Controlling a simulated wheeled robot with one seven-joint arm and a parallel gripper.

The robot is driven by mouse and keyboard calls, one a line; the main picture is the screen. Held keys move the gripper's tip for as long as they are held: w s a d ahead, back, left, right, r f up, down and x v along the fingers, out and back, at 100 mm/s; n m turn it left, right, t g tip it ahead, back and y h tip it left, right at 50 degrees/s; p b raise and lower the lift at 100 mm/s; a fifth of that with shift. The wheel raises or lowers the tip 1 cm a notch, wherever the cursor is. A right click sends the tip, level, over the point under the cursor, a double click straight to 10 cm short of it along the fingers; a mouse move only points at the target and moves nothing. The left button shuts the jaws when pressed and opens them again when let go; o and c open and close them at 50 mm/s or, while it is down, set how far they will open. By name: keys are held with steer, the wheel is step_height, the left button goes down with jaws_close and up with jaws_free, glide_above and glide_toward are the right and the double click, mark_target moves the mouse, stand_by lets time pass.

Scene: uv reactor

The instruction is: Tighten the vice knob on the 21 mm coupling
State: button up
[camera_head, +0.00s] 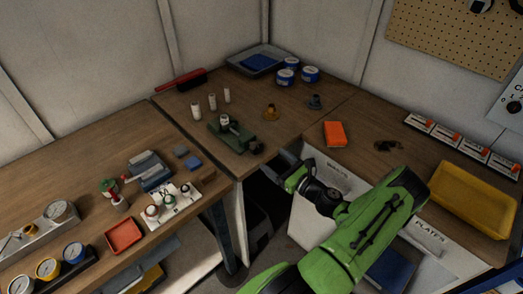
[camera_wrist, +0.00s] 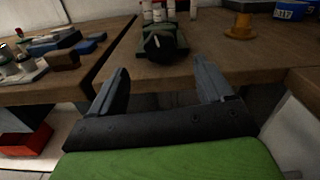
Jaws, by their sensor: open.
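A small green vice (camera_head: 232,134) stands on the corner bench near its front edge. A pale cylindrical piece (camera_head: 225,120) sits upright at the vice jaws; I cannot read its size. The dark vice knob (camera_head: 255,147) is on the vice's near end, facing my gripper. In the wrist view the vice (camera_wrist: 164,40) is ahead, with its knob (camera_wrist: 157,42) towards me. My gripper (camera_head: 286,160) is in front of the bench edge, apart from the knob. In the wrist view its two fingers (camera_wrist: 160,82) are spread with nothing between them.
White cylinders (camera_head: 212,102) stand behind the vice. An amber piece (camera_head: 270,112) and a blue-grey piece (camera_head: 315,102) stand to its right. An orange box (camera_head: 335,133) lies farther right. Blue and grey blocks (camera_head: 193,162) lie left of the vice. The bench between vice and amber piece is clear.

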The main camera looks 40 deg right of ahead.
mark_target(259, 149)
steer(key=w, duration=0.7)
steer(key=shift+w+d, duration=0.1)
steer(key=shift+d, duration=0.05)
steer(key=shift+c, duration=0.3)
steer(key=c, duration=1)
steer(key=shift+r+m+p, duration=0.1)
steer(key=shift+m+p, duration=0.2)
steer(key=shift+m, duration=0.4)
